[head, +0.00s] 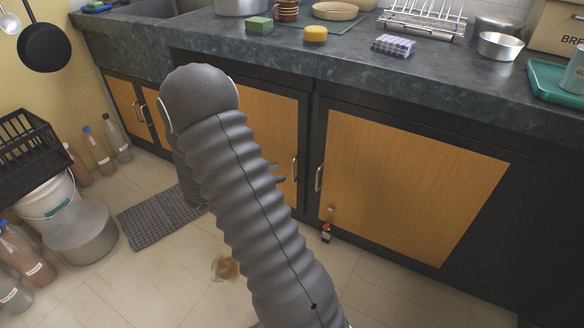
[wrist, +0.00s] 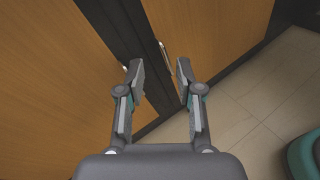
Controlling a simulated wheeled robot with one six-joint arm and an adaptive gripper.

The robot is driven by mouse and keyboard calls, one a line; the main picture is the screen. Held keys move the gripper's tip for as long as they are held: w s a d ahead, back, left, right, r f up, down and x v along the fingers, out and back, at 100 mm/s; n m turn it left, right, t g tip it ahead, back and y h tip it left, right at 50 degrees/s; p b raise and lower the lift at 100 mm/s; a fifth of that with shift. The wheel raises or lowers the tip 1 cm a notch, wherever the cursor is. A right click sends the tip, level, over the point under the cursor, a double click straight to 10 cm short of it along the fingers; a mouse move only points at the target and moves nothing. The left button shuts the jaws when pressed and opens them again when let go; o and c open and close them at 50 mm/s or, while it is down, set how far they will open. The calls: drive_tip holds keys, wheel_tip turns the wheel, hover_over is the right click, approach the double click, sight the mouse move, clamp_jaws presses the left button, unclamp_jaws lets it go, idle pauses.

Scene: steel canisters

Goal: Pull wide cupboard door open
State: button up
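The wide cupboard door (head: 415,185) is the large orange wood panel at the right in the head view, and it looks shut. Its upright metal handle (head: 318,178) is by its left edge. In the wrist view the wide door (wrist: 215,25) is at the upper right, and its handle (wrist: 164,58) shows just beyond and between the fingertips. My gripper (wrist: 159,76) is open with nothing between its fingers. Contact with the handle cannot be seen.
The neighbouring left door (head: 278,120) has its own handle (head: 295,168) close by, across a dark strip. A dark counter (head: 350,75) overhangs the doors. Other floor there is mostly clear.

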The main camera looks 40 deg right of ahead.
drive_tip(key=w+f+n+t+h, duration=0.2)
drive_tip(key=w+f+n+t, duration=0.35)
drive_tip(key=f, duration=0.55)
hover_over(293, 182)
drive_tip(key=shift+w+d+n+g, duration=0.2)
drive_tip(key=shift+n+g, duration=0.15)
drive_tip(key=shift+n, duration=0.1)
clamp_jaws()
